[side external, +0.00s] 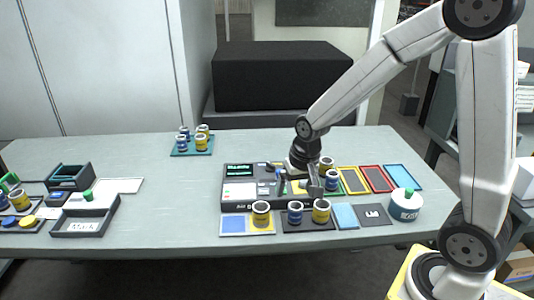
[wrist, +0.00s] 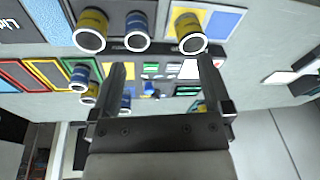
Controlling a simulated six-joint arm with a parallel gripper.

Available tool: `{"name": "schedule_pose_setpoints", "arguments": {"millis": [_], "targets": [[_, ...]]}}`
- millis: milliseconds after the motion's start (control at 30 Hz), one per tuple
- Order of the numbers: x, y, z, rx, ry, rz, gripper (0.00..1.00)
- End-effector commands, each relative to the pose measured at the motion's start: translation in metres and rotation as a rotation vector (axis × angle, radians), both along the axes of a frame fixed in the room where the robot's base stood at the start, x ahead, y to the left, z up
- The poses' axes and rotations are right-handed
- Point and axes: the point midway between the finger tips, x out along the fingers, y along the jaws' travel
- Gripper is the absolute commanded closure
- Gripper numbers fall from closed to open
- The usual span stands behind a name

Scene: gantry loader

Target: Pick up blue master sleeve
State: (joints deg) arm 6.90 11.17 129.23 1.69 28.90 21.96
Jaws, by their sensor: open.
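Several blue and yellow ring-ended sleeves are in view, and I cannot tell which blue one is the master. A blue sleeve (side external: 295,212) stands between two yellow ones at the front of the table; a blue sleeve also shows in the wrist view (wrist: 137,32). Another blue sleeve (side external: 332,181) stands just right of my gripper (side external: 299,187), near a yellow one. More blue sleeves (side external: 182,142) stand on a teal tray (side external: 207,151) at the back. My gripper is open, its fingers apart in the wrist view (wrist: 162,68), with no sleeve seen between them.
A dark device (side external: 237,190) with a green-lit screen lies under and left of my gripper. Open trays (side external: 85,228) stand at left. The table's middle left is clear.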

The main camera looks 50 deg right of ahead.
Motion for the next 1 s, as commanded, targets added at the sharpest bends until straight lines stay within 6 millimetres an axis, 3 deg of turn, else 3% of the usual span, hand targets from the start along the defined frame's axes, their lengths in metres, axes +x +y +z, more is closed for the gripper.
{"name": "schedule_pose_setpoints", "arguments": {"millis": [200, 500, 800, 1000], "targets": [[0.05, -0.042, 0.002, 0.07, 0.029, -0.374, 0.0], [0.103, -0.108, 0.0, 0.162, 0.066, -0.882, 0.0], [0.137, -0.182, -0.009, 0.248, 0.105, -1.383, 0.0], [0.146, -0.224, -0.016, 0.292, 0.129, -1.659, 0.0]]}}
